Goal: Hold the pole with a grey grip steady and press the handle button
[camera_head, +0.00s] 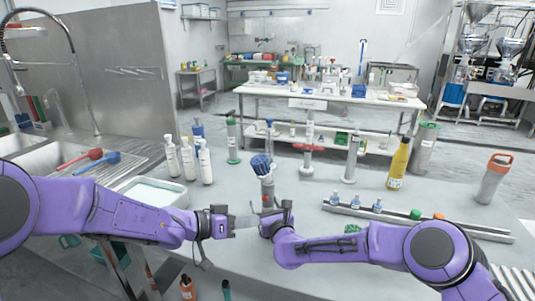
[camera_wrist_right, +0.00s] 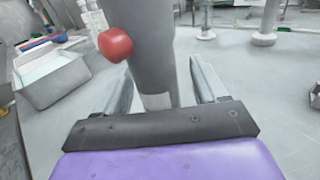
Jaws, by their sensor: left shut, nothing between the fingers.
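The pole with the grey grip (camera_head: 268,187) stands upright near the table's front middle, with a blue top. Its red button (camera_wrist_right: 115,44) sticks out from the left side of the grey shaft (camera_wrist_right: 152,55) in the right wrist view. My right gripper (camera_wrist_right: 165,88) has its fingers apart, one on each side of the shaft; a gap shows on the right side, and I cannot tell whether the left finger touches. In the head view my left gripper (camera_head: 258,220) is shut and empty, its tips close to the pole's lower front. The pole's base is hidden behind the grippers.
A white tray (camera_head: 152,191) and several white bottles (camera_head: 188,160) stand to the left. A rack (camera_head: 415,218) with small bottles lies to the right, behind my right arm. A yellow bottle (camera_head: 398,165) and a grey flask (camera_head: 492,180) stand farther right.

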